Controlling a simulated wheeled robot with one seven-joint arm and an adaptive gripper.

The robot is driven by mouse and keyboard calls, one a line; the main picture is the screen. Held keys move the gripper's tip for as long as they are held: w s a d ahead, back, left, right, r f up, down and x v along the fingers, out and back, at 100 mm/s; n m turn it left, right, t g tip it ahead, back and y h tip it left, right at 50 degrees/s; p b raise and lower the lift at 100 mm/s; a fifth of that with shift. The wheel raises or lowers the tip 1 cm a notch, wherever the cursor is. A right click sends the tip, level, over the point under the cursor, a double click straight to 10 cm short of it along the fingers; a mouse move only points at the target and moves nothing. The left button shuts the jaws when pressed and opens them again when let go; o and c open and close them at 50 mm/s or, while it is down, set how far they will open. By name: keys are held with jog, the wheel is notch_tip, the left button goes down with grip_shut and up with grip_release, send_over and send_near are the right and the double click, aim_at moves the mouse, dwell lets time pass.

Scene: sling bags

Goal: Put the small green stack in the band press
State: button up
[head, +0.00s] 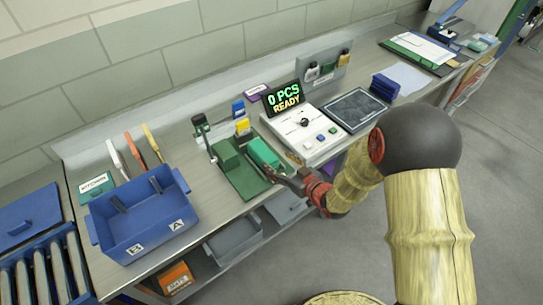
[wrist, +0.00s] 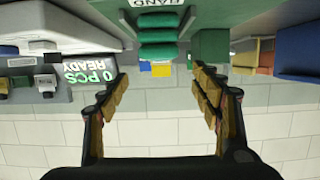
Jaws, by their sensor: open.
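The band press (head: 245,182) is a dark green base with an upright block and a lever at its left, on the bench. The small green stack (head: 263,153) sits at the right part of the press base, lighter green than it. My gripper (head: 280,173) is open at the near side of the stack. In the wrist view its fingers (wrist: 160,80) are apart and empty, with the stack ahead between them.
A counter with a READY display (head: 303,130) stands close to the right of the press. A blue bin (head: 140,215) is at the left, with a grey bin (head: 233,240) below.

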jog(key=s+d+r+m+g+h, duration=0.1)
jog(key=s+d+r+m+h, duration=0.2)
jog(key=d+r, duration=0.5)
jog(key=s+d+r+m+g+h, duration=0.1)
jog(key=s+d+r+h, duration=0.2)
jog(key=d+r+h, duration=0.5)
jog(key=s+a+r+m+g+y, duration=0.1)
jog(key=s+r, duration=0.3)
jog(key=s, duration=0.8)
jog(key=s+a+r+m+g+y, duration=0.1)
jog(key=s+r+g, duration=0.2)
jog(key=s, duration=0.8)
jog(key=shift+s+r+m+g+y, duration=0.3)
jog(key=shift+s+r+m+y, duration=0.1)
jog(key=shift+r, duration=0.35)
jog(key=shift+a, duration=0.1)
jog(key=shift+f+b, duration=0.95)
